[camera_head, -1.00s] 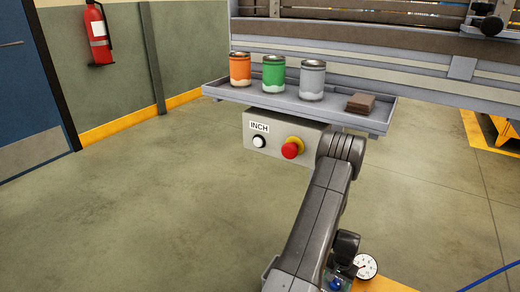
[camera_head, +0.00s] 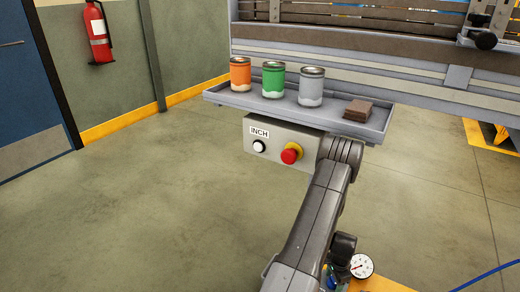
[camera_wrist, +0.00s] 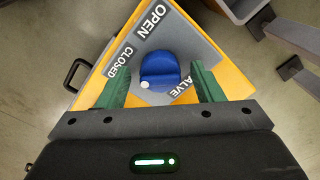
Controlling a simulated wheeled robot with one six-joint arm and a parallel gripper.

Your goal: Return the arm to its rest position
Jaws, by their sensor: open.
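My gripper (camera_wrist: 158,78) shows in the wrist view with its two green fingers apart and nothing between the tips but the view of a blue valve knob (camera_wrist: 160,68). The knob sits on a grey plate marked OPEN, CLOSED and VALVE, on a yellow-orange box (camera_wrist: 92,78). I cannot tell how far the fingertips are from the knob. In the head view my arm (camera_head: 310,220) reaches forward and bends at the top; my gripper is hidden there. A bit of blue shows low beside the arm.
A grey tray (camera_head: 225,98) holds an orange can (camera_head: 240,74), a green can (camera_head: 273,80), a grey can (camera_head: 311,87) and brown blocks (camera_head: 359,109). Below hangs an INCH box (camera_head: 275,140) with a red button (camera_head: 291,153). A gauge (camera_head: 361,266) is near my arm. Left floor is clear.

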